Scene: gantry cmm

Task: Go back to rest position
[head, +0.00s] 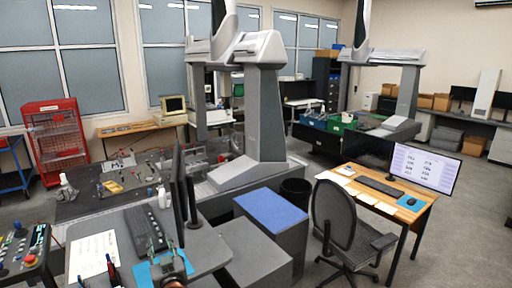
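My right gripper is not in view.
A keyboard (148,232), a dark monitor (181,190) and a paper sheet (93,254) are on the near desk. A control box (28,250) is at the left. A blue-topped box (270,210), an office chair (343,230) and a wooden desk (372,192) stand to the right.

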